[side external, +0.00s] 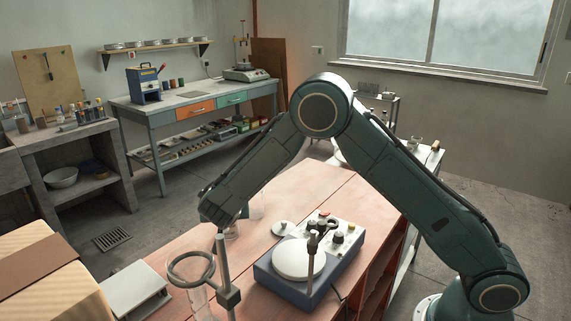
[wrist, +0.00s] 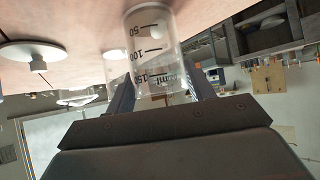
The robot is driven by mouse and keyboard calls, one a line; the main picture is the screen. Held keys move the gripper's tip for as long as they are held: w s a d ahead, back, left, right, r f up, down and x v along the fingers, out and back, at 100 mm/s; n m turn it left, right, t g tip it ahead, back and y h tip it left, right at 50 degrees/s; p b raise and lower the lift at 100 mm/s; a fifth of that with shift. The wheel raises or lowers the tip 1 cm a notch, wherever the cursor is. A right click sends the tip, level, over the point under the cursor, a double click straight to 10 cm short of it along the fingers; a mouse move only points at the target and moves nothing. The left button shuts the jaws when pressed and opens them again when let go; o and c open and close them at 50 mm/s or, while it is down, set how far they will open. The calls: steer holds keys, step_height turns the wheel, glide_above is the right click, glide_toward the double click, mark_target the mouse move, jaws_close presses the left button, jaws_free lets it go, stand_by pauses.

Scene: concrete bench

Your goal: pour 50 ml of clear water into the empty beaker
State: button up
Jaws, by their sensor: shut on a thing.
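In the wrist view, which is upside down, a clear glass beaker (wrist: 155,60) marked 50, 100 and 150 ml stands between the two fingers of my gripper (wrist: 160,88). The gripper is shut on it. Its base end is close to the pinkish bench top; I cannot tell whether it touches. Its liquid level is not clear. A second clear glass vessel (wrist: 116,62) shows behind it. In the side view, the forearm hides most of my gripper, and glass shows near it (side external: 257,208). Another clear glass vessel (side external: 200,300) stands at the front under a ring.
A blue stirrer hotplate (side external: 305,262) with a white round plate sits on the bench (side external: 180,262). A metal stand with a ring (side external: 226,285) rises at the front. A small white disc with a knob (side external: 283,228) lies behind the hotplate. A white balance-like box (side external: 135,291) is at left.

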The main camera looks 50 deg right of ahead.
steer(key=o, duration=1.2)
steer(key=shift+c, duration=0.2)
steer(key=shift+r, duration=0.2)
steer(key=v, duration=1.2)
steer(key=shift+d, duration=0.1)
